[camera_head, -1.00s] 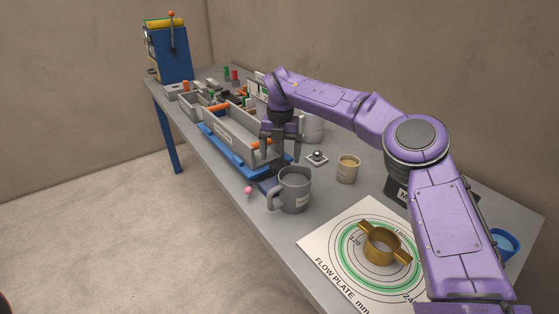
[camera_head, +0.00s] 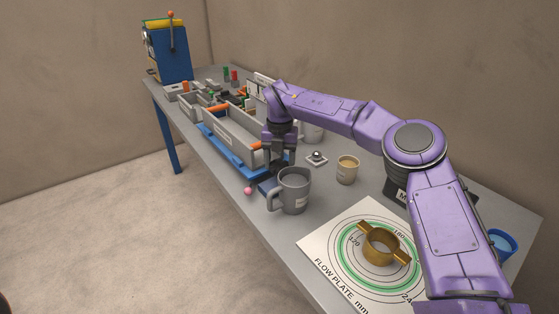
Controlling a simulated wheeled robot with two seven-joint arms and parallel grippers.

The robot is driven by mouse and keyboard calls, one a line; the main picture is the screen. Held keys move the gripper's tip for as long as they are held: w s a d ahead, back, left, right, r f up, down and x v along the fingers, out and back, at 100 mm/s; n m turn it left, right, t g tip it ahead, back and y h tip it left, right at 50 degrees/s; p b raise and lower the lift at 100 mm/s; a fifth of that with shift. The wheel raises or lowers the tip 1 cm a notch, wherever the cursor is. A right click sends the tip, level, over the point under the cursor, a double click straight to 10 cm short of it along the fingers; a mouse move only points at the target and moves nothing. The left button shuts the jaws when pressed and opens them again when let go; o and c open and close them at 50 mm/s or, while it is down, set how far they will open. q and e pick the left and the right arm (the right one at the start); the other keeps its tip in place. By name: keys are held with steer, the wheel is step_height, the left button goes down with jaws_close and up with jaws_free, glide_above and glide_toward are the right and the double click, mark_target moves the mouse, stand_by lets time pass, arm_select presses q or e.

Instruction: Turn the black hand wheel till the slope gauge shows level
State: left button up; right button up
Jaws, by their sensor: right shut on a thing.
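My right gripper (camera_head: 281,168) points down at the near end of a blue base (camera_head: 233,150), just behind a grey mug. Its fingers are close together, shut on a small dark thing taken to be the black hand wheel, which the fingers and the mug mostly hide. A pink ball (camera_head: 248,191) shows at the table's front edge, left of the mug. The blue base carries a long grey tray (camera_head: 222,127). I cannot make out the slope gauge; a white panel (camera_head: 257,87) is partly behind my arm, unreadable. My left gripper is not in view.
The grey mug (camera_head: 294,190) stands very close to the gripper. A silver ball on a white plate (camera_head: 316,161), a tan cup (camera_head: 347,169) and a flow plate (camera_head: 335,266) with a brass ring (camera_head: 381,246) are to the right. A blue machine (camera_head: 168,52) stands at the far end.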

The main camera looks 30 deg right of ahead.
steer(key=n+p, duration=0.2)
steer(key=n, duration=0.1)
steer(key=shift+r+p, duration=0.3)
steer(key=shift+p, duration=0.05)
steer(key=n+p, duration=0.2)
steer(key=n, duration=0.2)
steer(key=n+p, duration=0.2)
steer(key=n, duration=0.2)
steer(key=shift+n+p, duration=0.3)
steer(key=shift+f+n+p, duration=0.1)
steer(key=shift+n+p, duration=0.55)
steer(key=shift+n, duration=1.25)
steer(key=o, duration=1.1)
steer(key=shift+a+f, duration=0.1)
steer(key=shift+c, duration=0.2)
